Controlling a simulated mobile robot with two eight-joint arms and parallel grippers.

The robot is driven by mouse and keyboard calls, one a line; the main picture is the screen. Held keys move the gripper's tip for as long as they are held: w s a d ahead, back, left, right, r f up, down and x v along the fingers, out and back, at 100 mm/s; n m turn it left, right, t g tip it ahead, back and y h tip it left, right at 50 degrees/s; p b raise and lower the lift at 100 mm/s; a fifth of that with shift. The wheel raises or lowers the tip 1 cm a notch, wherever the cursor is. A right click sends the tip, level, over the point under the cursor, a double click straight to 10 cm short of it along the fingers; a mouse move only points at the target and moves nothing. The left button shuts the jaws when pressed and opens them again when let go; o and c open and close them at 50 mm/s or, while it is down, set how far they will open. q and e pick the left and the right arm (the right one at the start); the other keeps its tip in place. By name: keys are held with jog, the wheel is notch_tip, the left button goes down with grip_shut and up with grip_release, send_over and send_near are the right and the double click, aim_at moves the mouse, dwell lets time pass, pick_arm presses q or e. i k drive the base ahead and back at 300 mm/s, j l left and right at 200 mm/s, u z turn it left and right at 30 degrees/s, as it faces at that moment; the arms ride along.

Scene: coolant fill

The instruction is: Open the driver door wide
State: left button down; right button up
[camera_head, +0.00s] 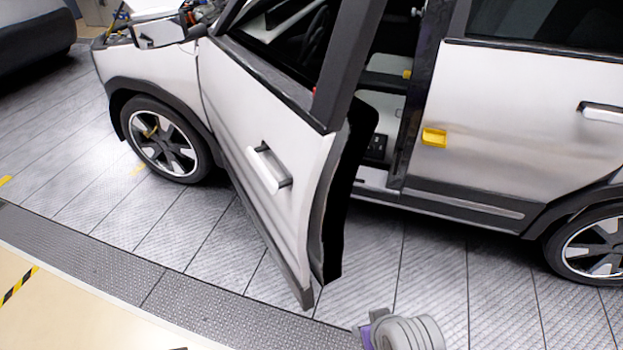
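The driver door (275,140) of the white car stands partly open, swung outward from the body at its front hinge side. Its rear edge and dark inner trim face the lower middle of the view. The silver door handle (267,168) is on the outer face, with nothing touching it. A grey rounded part of my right arm with a purple piece shows at the bottom edge, just beyond the door's lower rear corner and apart from it. Its fingers cannot be made out. My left gripper is not in view.
The open doorway shows the dark sill and cabin. The closed rear door (520,110) has a yellow piece (434,137) near its front edge. The front wheel (162,140) stands left of the door. The grooved floor (230,250) outside the door is clear.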

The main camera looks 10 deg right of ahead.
aim_at(318, 134)
jog(key=i+l+z, duration=0.1)
jog(key=l, duration=0.35)
jog(key=l+z, duration=0.1)
jog(key=l, duration=0.35)
jog(key=i+l+z, duration=0.15)
jog(key=l, duration=0.25)
